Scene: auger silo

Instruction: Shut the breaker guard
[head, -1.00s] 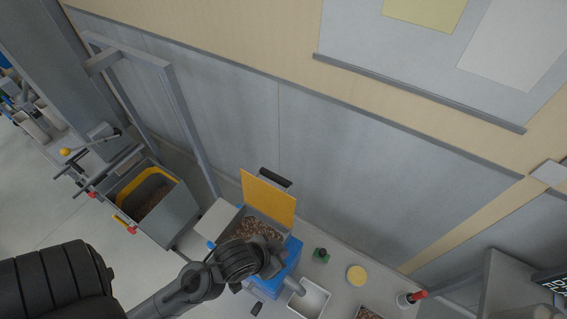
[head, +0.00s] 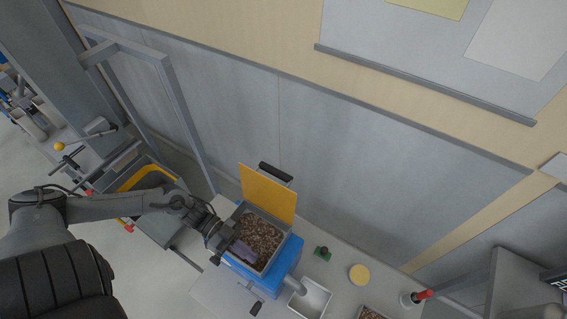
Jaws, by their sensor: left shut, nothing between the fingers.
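The breaker guard appears to be the flat orange-yellow panel (head: 268,192), standing raised at the back edge of an open grey hopper (head: 283,251). The hopper sits on a blue housing (head: 284,276) and holds brown chunks (head: 262,236). My left gripper (head: 236,247) comes in from the left and is over the hopper's left front side, in front of the guard and apart from it. It is shut with nothing held. A greyish-purple piece by its tip is too small to identify. My right gripper is not in view.
A white tray (head: 311,298), a green-topped piece (head: 322,253), a yellow disc (head: 358,274) and a red-handled item (head: 422,295) lie to the right. A grey bin with a yellow rim (head: 146,177) stands at left behind my arm. A grey wall rises behind.

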